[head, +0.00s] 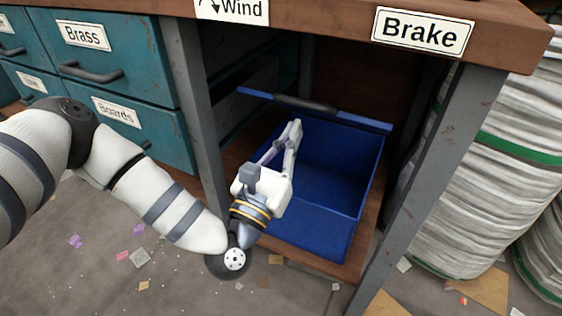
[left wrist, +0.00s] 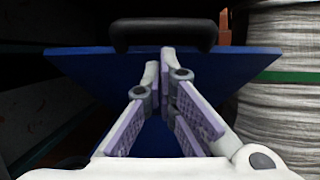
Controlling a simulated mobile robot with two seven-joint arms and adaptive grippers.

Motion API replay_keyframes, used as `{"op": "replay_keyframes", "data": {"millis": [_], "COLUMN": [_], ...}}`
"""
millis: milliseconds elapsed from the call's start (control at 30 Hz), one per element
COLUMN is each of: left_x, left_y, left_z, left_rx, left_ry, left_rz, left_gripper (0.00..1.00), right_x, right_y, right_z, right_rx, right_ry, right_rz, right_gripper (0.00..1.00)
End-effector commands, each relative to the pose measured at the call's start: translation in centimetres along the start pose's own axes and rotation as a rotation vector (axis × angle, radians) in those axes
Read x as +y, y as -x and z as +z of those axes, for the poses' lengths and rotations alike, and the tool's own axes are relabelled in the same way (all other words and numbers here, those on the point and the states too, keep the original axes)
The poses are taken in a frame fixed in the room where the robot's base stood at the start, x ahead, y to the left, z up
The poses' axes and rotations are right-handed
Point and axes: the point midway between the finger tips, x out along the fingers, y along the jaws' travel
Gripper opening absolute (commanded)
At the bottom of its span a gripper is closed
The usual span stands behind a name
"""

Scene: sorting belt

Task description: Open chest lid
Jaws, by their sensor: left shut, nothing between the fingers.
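The blue chest (head: 318,235) stands on the wooden shelf under the workbench, and its blue inside shows. Its lid is raised: the lid's blue edge (head: 368,121) with a dark handle (head: 305,104) is at the top back. In the left wrist view the handle (left wrist: 164,34) lies across the top of the blue lid (left wrist: 85,62). My left gripper (head: 296,123) reaches over the chest, fingers shut and empty, tips just below the handle. I cannot tell whether they touch the lid. The gripper and forearm hide part of the chest's left side. My right gripper is not in view.
Grey bench legs (head: 425,190) stand on both sides of the chest. The wooden bench top (head: 330,18) is overhead. Teal drawers (head: 105,70) are at left, stacked pale, ribbed rolls (head: 490,165) at right. Paper scraps lie on the floor.

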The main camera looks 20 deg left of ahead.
Motion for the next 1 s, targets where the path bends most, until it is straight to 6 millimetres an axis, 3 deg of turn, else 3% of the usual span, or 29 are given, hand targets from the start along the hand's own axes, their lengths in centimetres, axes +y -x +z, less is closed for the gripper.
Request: {"op": "replay_keyframes", "data": {"millis": [567,767,1000], "left_x": [0.1,0.1,-0.1], "left_y": [-1.5,-5.8,-11.4], "left_z": [1.6,5.5,7.7], "left_rx": [0.011,0.108,0.121], "left_ry": [-0.004,-0.004,-0.001], "left_rz": [0.002,0.002,0.0], "left_gripper": [0.0,0.0,0.0], "right_x": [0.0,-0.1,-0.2], "right_y": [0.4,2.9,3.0], "right_z": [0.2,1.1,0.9], "right_rx": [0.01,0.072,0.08], "right_ry": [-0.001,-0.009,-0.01], "right_rz": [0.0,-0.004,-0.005], "right_gripper": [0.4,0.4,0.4]}}
